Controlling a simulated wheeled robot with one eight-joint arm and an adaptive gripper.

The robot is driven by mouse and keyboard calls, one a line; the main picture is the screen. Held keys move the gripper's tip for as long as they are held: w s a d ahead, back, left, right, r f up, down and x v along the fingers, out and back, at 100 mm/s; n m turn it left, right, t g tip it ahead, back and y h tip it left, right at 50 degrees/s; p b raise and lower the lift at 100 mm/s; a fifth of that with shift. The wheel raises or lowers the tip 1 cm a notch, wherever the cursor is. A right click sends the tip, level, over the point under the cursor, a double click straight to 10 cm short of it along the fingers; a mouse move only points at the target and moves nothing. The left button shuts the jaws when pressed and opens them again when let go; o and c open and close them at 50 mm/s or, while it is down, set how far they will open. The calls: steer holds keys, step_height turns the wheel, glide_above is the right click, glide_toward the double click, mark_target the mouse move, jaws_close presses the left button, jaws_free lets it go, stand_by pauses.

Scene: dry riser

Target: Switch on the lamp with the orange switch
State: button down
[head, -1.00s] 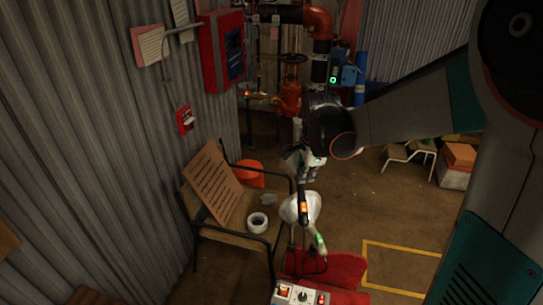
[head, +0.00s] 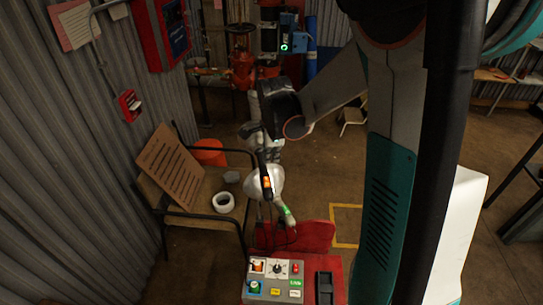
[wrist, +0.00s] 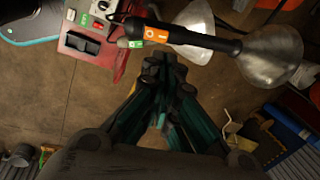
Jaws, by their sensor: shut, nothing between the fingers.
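The lamp has a pale metal reflector (head: 277,180) and a black handle with an orange switch (head: 267,183). In the wrist view the orange switch (wrist: 157,34) shows on the dark handle (wrist: 205,41), with a green-tipped end (wrist: 130,43) to its left and shiny reflector surfaces (wrist: 272,58) to its right. I cannot tell whether the lamp is lit. My gripper (wrist: 164,72) is shut and empty. Its fingertips appear just below the handle in the wrist view, apart from the switch. In the head view my gripper is above and behind the lamp, partly hidden by my arm.
A control box (head: 276,280) with coloured buttons stands on a red surface (head: 322,262) in front of the lamp. A chair (head: 160,205) holding a slatted board (head: 171,168) and a white roll (head: 224,201) is on the left. Open floor (head: 335,180) lies to the right.

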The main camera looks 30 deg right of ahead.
mark_target(267, 182)
steer(key=f+b, duration=0.1)
steer(key=f, duration=0.2)
steer(key=w+f+b, duration=0.1)
steer(key=f, duration=0.2)
steer(key=f+b, duration=0.1)
steer(key=f, duration=0.3)
steer(key=shift+w+d, duration=0.3)
steer(key=shift+w, duration=0.1)
steer(key=shift+w+d+f+g+b, duration=0.1)
steer(key=shift+w+f+g+b, duration=0.2)
steer(key=shift+g+b, duration=0.1)
steer(key=shift+s, duration=0.25)
steer(key=shift+s+a, duration=0.3)
steer(key=shift+s, duration=0.35)
steer(key=shift+r, duration=0.1)
